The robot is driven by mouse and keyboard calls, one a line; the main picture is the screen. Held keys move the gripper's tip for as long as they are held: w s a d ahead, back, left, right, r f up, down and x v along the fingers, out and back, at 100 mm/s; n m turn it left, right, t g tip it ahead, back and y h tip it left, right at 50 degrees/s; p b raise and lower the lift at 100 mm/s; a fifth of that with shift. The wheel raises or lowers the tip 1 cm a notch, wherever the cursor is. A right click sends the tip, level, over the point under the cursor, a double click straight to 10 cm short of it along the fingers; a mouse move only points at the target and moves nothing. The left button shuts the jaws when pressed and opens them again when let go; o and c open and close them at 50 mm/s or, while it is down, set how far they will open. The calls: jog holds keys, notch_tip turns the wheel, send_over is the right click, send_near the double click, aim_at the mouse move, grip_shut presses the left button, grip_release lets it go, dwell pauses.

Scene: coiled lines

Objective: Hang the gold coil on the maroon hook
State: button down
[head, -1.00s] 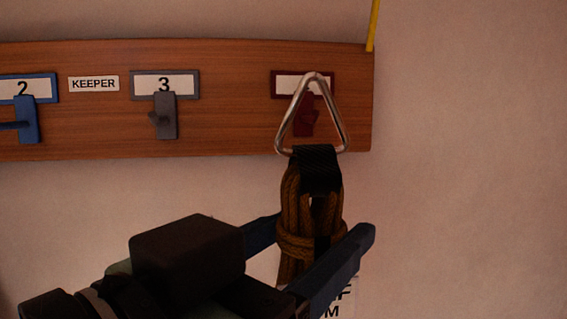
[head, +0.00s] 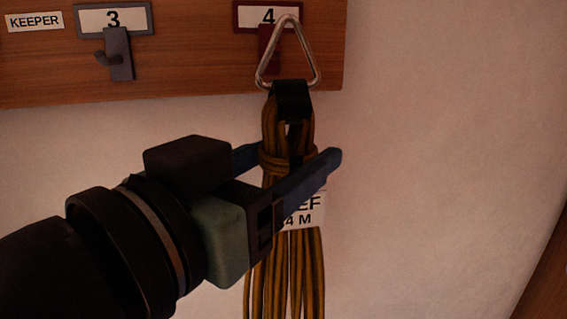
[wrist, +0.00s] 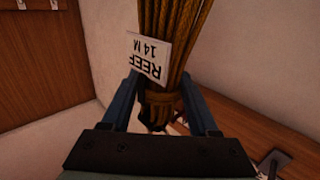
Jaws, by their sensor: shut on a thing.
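The gold coil (head: 285,272) hangs upright from my gripper (head: 297,165), which is shut on its bound neck. The coil also shows in the wrist view (wrist: 176,35), between the fingers (wrist: 165,112). A black strap (head: 292,99) joins its top to a metal triangle ring (head: 260,68). The maroon hook (head: 267,42) is on the board below the maroon-framed label 4 (head: 245,17). The ring overlaps the hook in the head view; I cannot tell whether they touch.
The wooden board (head: 190,75) is on the pale wall. A grey hook (head: 119,55) under label 3 (head: 112,18) and a "KEEPER" label (head: 34,21) are to the left. Bare wall (head: 440,140) lies to the right, with a wooden edge (head: 545,275) at lower right.

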jog(key=w+a+f+b, duration=0.1)
jog(key=w, duration=0.5)
jog(key=shift+f, duration=0.25)
dwell(0.4)
jog(key=shift+a, duration=0.1)
dwell(0.5)
jog(key=shift+c, duration=0.4)
grip_release()
jog(key=shift+s, duration=0.1)
jog(key=shift+f, duration=0.1)
